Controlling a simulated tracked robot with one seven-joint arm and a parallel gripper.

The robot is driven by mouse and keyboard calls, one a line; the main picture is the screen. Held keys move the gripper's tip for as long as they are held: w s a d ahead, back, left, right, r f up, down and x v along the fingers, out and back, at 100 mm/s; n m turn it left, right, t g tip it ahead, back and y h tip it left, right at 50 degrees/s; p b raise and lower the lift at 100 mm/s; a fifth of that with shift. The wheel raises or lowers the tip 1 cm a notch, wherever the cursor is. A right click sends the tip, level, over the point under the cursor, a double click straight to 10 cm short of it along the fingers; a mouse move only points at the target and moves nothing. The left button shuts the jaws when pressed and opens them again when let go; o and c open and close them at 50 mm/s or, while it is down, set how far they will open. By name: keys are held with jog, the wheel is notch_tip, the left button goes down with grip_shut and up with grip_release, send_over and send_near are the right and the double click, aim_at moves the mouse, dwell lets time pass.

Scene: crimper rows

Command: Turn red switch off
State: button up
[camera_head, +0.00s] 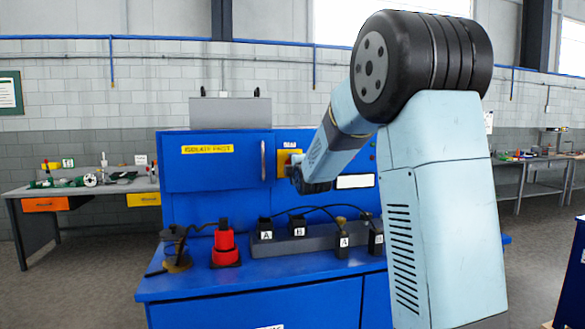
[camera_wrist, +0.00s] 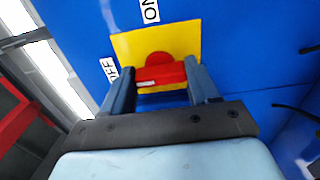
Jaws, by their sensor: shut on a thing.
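The red switch (camera_wrist: 163,74) is on a yellow plate (camera_wrist: 190,38) on a blue panel. In the wrist view its red bar lies level across the picture, in front of a round red hub. An ON label (camera_wrist: 150,10) is above the plate and an OFF label (camera_wrist: 108,68) is at its left. My gripper (camera_wrist: 160,72) has one finger at each end of the red bar and is shut on it. In the head view the yellow plate (camera_head: 282,160) shows partly behind my wrist, which hides the switch.
The blue bench (camera_head: 260,279) below carries a red device (camera_head: 225,246), a dark tool at its left, and several black plugs lettered A and B with cables. A blue cabinet (camera_head: 213,165) has a handle left of the plate. Side tables stand left and right.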

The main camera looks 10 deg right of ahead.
jog(key=shift+a+f, duration=0.2)
jog(key=shift+f, duration=0.1)
jog(key=o, duration=0.8)
jog(key=shift+c, duration=0.2)
jog(key=shift+o, duration=1.4)
jog(key=shift+r, duration=0.1)
jog(key=shift+d, duration=0.1)
jog(key=s, duration=1.3)
jog(key=shift+s, duration=0.4)
jog(key=s+f+m+g, duration=0.3)
jog(key=s+m, duration=0.3)
jog(key=s, duration=0.5)
jog(key=s+f+m+g, duration=0.3)
jog(key=s+m+g, duration=0.2)
jog(key=s, duration=0.7)
jog(key=s+f+m+g, duration=0.4)
jog(key=s+m, duration=0.3)
jog(key=s, duration=0.5)
jog(key=shift+s, duration=0.1)
